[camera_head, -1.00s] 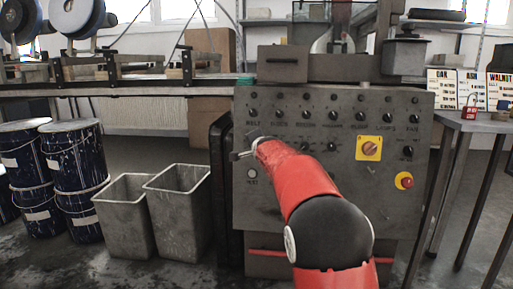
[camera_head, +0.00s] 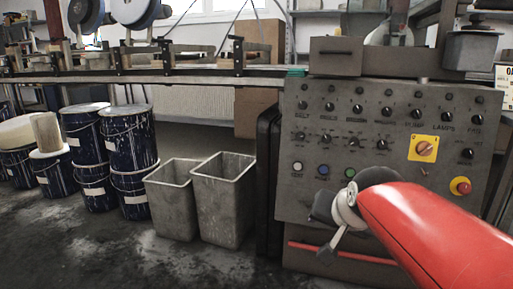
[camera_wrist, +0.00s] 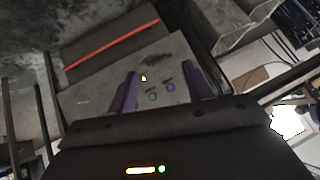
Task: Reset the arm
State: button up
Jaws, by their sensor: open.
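My gripper (camera_head: 325,252) is in front of the lower left part of the grey control panel (camera_head: 390,120), at the end of my red arm. In the wrist view its two purple fingers (camera_wrist: 165,95) are spread apart with nothing between them. Behind them show the panel face, a green button (camera_wrist: 152,97) and a blue button (camera_wrist: 171,88). The gap between the fingers and the panel is hard to judge.
Two grey metal bins (camera_head: 222,200) stand on the floor left of the panel. Dark paint drums (camera_head: 130,160) are stacked further left. A conveyor (camera_head: 150,76) runs along the back. A yellow-plated switch (camera_head: 424,148) and a red stop button (camera_head: 460,187) sit at the panel's right.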

jog(key=s+f+n+g, duration=0.2)
jog(key=s+f, duration=0.3)
jog(key=s, duration=0.4)
jog(key=s+f+n+g, duration=0.1)
jog(key=s+f+n, duration=0.1)
jog(key=s+f, duration=0.5)
notch_tip(320, 180, up, 15)
jog(key=s+p, duration=0.1)
jog(key=p, duration=1.2)
jog(key=shift+s+r+h, duration=0.15)
jog(key=shift+s+h, duration=0.15)
jog(key=shift+s, duration=0.05)
jog(key=shift+d, duration=0.1)
